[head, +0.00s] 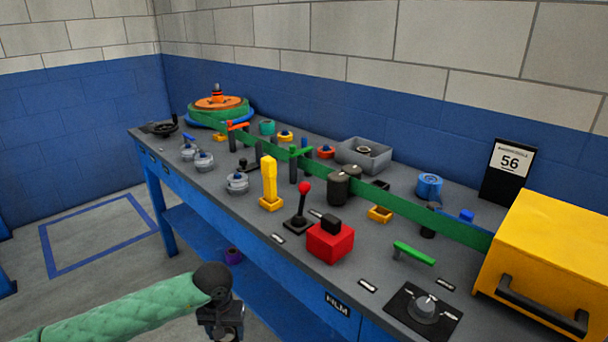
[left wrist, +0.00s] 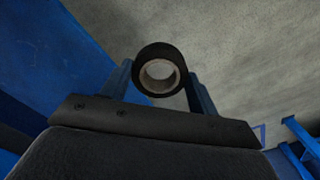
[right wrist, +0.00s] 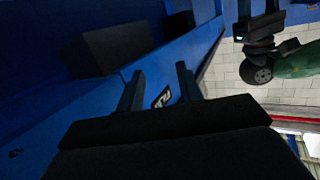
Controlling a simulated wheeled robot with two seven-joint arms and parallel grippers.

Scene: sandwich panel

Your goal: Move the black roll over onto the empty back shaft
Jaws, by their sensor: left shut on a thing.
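The black roll (left wrist: 158,49) is between the two fingers of my left gripper (left wrist: 160,82), with its pale hollow core facing the left wrist camera. My left gripper (head: 222,330) shows at the bottom of the head view, low in front of the workbench; I cannot make out the roll there. My right gripper (right wrist: 158,78) is open and empty beside the blue bench front in the right wrist view; it is not seen in the head view. I cannot clearly pick out the empty back shaft on the bench.
The grey bench top (head: 330,250) is crowded. A green strip (head: 400,208) runs along it past two dark rollers (head: 339,190). A red box (head: 330,242), a red-knobbed lever (head: 304,188) and a yellow machine (head: 550,250) stand there. A blue roll (head: 429,182) sits towards the back.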

